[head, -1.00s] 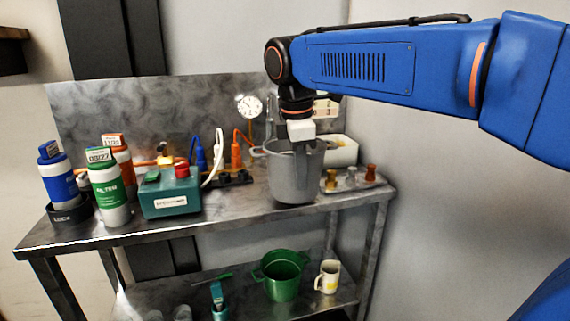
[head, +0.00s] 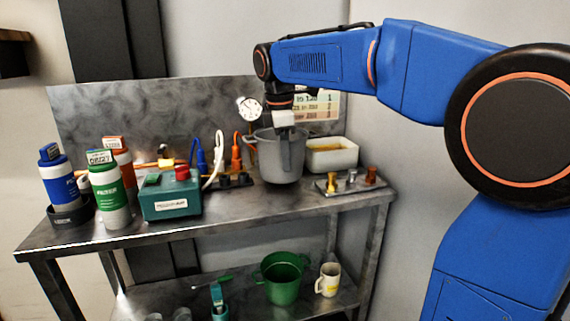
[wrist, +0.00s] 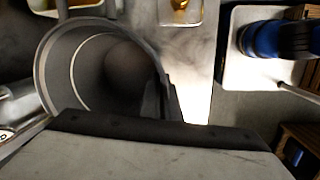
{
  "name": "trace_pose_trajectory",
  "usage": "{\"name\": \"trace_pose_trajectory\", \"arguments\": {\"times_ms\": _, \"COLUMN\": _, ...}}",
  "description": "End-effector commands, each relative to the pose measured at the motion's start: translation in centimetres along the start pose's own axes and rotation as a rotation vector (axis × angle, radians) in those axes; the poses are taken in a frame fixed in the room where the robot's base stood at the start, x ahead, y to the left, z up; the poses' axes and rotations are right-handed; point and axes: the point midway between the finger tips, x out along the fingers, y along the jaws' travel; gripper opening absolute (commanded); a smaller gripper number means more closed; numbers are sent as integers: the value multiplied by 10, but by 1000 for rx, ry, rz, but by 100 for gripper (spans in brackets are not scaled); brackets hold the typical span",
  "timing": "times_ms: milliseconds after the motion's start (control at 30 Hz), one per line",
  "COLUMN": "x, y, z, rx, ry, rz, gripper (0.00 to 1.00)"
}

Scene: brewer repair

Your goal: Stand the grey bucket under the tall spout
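The grey bucket (head: 275,160) is upright at the back of the steel bench, left of the white tub. In the wrist view its round open mouth (wrist: 110,65) looks empty. My gripper (head: 284,127) is above the bucket's near rim and appears shut on its near side; in the wrist view the dark gripper edge (wrist: 160,128) lies against the bucket. I cannot tell whether the bucket's base touches the bench. The tall spout is mostly hidden behind my gripper and the bucket; a metal pipe (wrist: 18,100) shows left of the bucket in the wrist view.
The white tub (head: 333,158) and a tray with several small coloured knobs (head: 350,182) are to the right. A teal box (head: 170,197), a gauge (head: 249,109) and labelled canisters (head: 109,193) are to the left. A green bucket (head: 282,282) and mug (head: 328,280) are on the lower shelf.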

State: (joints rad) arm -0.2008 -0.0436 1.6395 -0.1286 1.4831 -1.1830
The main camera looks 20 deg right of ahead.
Motion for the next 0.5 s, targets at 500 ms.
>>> {"name": "trace_pose_trajectory", "arguments": {"times_ms": 500, "x": 16, "y": 5, "z": -2, "rx": 0, "ry": 0, "rz": 0, "gripper": 0}}
